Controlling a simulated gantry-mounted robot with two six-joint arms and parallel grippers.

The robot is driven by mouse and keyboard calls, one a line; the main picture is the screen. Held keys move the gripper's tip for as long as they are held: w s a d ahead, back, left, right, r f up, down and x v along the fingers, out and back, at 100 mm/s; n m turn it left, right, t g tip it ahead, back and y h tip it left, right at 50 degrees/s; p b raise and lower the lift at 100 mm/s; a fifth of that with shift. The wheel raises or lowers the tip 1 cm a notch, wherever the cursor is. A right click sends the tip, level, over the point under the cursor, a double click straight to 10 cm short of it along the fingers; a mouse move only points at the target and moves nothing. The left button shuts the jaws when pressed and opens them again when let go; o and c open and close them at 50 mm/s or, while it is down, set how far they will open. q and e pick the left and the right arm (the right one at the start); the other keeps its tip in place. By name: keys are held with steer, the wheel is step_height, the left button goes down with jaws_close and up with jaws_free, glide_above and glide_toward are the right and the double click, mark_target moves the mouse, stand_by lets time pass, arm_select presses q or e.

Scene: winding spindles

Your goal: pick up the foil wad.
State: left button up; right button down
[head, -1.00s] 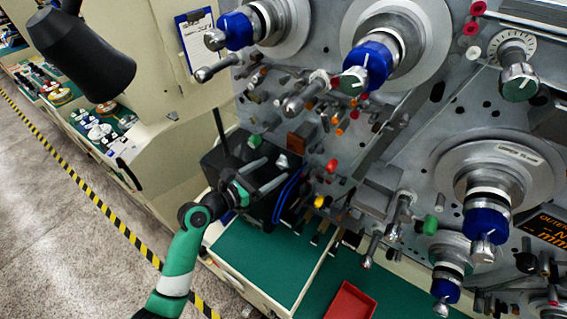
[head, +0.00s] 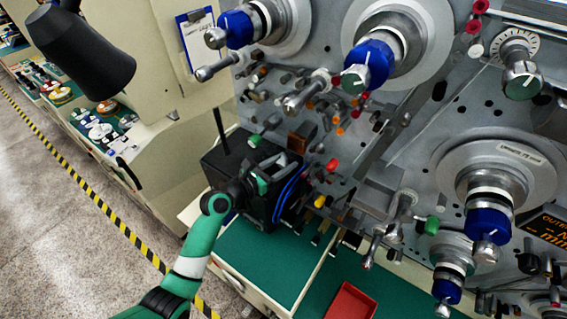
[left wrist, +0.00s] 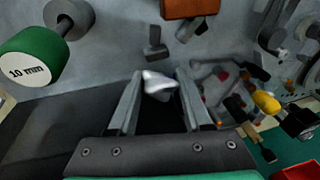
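The foil wad (left wrist: 159,83) is a small, crumpled silver-white lump in the left wrist view. It sits between the fingertips of my left gripper (left wrist: 158,78), filling most or all of the gap. The fingers stand apart, one on each side of the wad. I cannot tell whether they press on it. In the head view my left gripper (head: 281,163) is over the black box (head: 228,158) against the machine panel. My right gripper is not in view.
Spindles with blue knobs (head: 368,64) and many small pegs stick out of the grey panel around the gripper. A green "10 mm" roller (left wrist: 32,56) is close on the left in the wrist view. A red tray (head: 350,302) lies on the green worktop (head: 262,262).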

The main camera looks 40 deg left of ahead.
mark_target(282, 161)
arm_select(q)
jaws_close()
steer(key=shift+r, duration=0.1)
steer(key=shift+r+p, duration=0.45)
steer(key=shift+r, duration=1.15)
steer(key=shift+s+r, duration=0.1)
steer(key=shift+s, duration=0.25)
steer(key=s, duration=1)
steer(key=shift+a, duration=0.3)
steer(key=s+p, duration=0.5)
steer(key=s, duration=0.2)
steer(key=shift+s, duration=0.2)
